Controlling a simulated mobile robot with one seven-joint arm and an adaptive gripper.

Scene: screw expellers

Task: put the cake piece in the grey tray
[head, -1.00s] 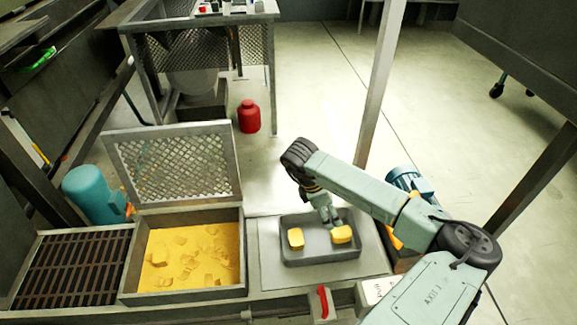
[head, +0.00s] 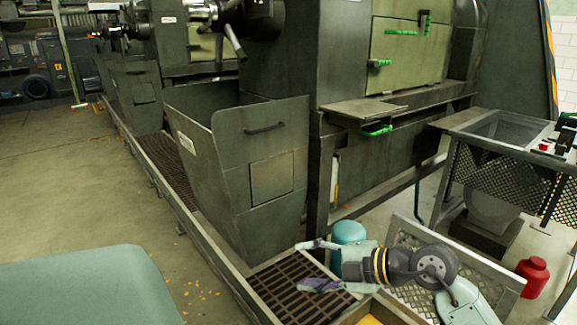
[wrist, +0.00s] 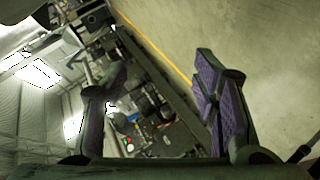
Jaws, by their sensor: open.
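My gripper (head: 308,266) is at the lower middle of the head view, pointing left above a slotted grate. In the wrist view its two fingers with purple pads stand wide apart, with nothing between them (wrist: 155,82). No cake piece can be made out as a separate thing now. The grey tray is outside both current views. A small patch of yellow material (head: 370,320) shows at the bottom edge of the head view, inside a metal box (head: 398,306) that is mostly cut off.
A large dark metal hopper (head: 235,170) stands behind and left of my gripper. The slotted grate (head: 290,285) lies below it. A teal motor (head: 347,233) and a mesh lid (head: 470,275) are close to my arm. A red bottle (head: 533,276) stands right. Open floor (head: 70,190) lies left.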

